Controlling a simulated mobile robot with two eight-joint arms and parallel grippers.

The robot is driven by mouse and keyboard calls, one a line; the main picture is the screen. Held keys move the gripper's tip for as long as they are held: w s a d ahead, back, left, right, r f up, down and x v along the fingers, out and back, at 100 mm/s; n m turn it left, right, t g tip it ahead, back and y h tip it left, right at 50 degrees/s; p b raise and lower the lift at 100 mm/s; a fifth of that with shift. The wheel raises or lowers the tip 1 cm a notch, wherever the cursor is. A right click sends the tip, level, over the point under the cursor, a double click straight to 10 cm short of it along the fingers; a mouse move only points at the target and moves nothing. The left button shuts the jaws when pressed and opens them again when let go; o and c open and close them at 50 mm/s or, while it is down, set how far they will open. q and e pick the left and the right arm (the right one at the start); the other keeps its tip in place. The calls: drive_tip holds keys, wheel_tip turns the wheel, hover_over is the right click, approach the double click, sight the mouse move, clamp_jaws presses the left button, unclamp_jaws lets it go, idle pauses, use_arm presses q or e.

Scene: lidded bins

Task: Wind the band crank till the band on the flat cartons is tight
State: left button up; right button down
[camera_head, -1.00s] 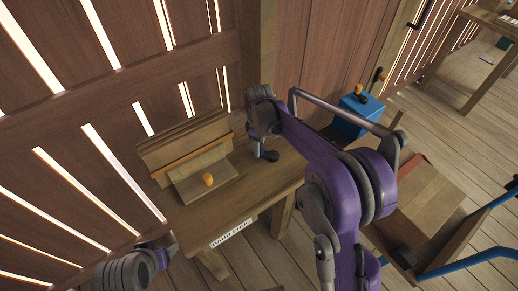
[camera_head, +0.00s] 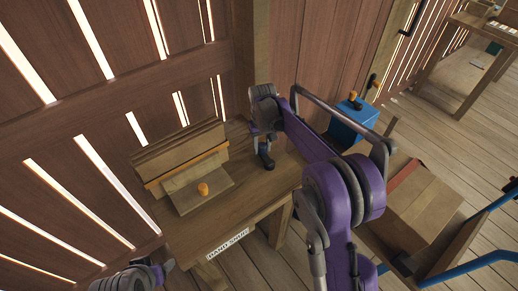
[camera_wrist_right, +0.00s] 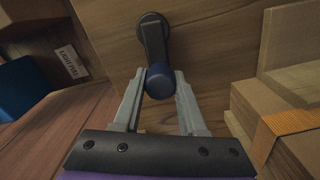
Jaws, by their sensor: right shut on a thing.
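The band crank (camera_wrist_right: 153,45) is a dark arm on a round hub with a dark blue knob (camera_wrist_right: 161,82), against a wooden surface. My right gripper (camera_wrist_right: 160,92) is shut on that knob, one pale finger on each side. In the head view my right gripper (camera_head: 264,150) is beside the cartons, with the crank largely hidden. The flat cartons (camera_head: 178,147) are stacked on the wooden bench, with an orange band (camera_head: 186,167) across them. The band (camera_wrist_right: 288,122) also shows in the wrist view; I cannot tell how tight it is. My left gripper (camera_head: 166,268) is low at the left, its jaws unclear.
A small board with an orange knob (camera_head: 203,189) stands in front of the cartons. A blue box (camera_head: 352,124) with an orange-topped handle stands behind my right arm. A cart (camera_head: 455,243) with a large carton (camera_head: 425,200) stands at the right. A slatted wall closes the back.

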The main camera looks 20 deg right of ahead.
drive_tip(key=d+m, duration=0.1)
drive_tip(key=m, duration=0.2)
drive_tip(key=shift+d+m, duration=0.35)
drive_tip(key=shift+m, duration=0.05)
drive_tip(key=shift+s+d+m+b, duration=0.1)
drive_tip(key=shift+d+m, duration=0.2)
drive_tip(key=shift+m, duration=0.35)
drive_tip(key=shift+d+m+b, duration=0.15)
drive_tip(key=shift+d+m, duration=0.15)
drive_tip(key=shift+m, duration=0.4)
drive_tip(key=shift+s+d+m+b, duration=0.1)
drive_tip(key=shift+d+m, duration=0.2)
drive_tip(key=shift+m, duration=0.35)
drive_tip(key=shift+c, duration=2.3)
unclamp_jaws()
drive_tip(key=shift+r, duration=0.1)
wheel_tip(320, 180, up, 11)
drive_tip(key=shift+p, duration=0.35)
